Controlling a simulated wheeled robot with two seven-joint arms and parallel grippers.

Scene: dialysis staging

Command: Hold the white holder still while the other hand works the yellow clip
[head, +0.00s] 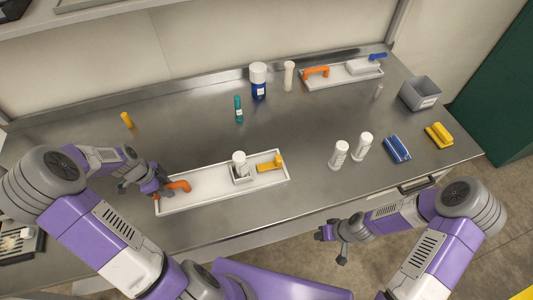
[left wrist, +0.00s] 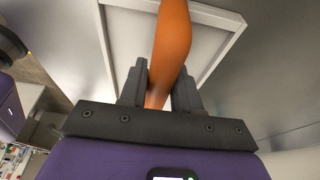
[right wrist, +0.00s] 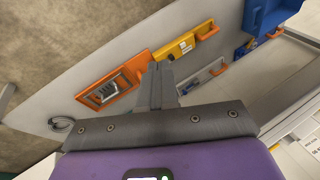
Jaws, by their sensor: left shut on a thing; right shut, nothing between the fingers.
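The white holder (head: 212,190) is a long shallow tray on the steel bench, with an orange handle (head: 180,185) at its left end. The yellow clip (head: 270,164) sits at its right end, beside a white bottle (head: 239,161) standing in a small seat. My left gripper (head: 166,192) is shut on the orange handle; in the left wrist view the handle (left wrist: 172,45) stands between the fingers (left wrist: 159,90). My right gripper (head: 326,233) is shut and empty, off the bench's front edge, right of and apart from the holder; its closed fingers show in the right wrist view (right wrist: 158,85).
Two white bottles (head: 339,154), a blue block (head: 397,149) and a yellow block (head: 439,135) stand to the right. A grey bin (head: 420,93) and a second white tray (head: 340,75) are further back. A teal bottle (head: 239,109) stands behind the holder. Bare bench surrounds the holder.

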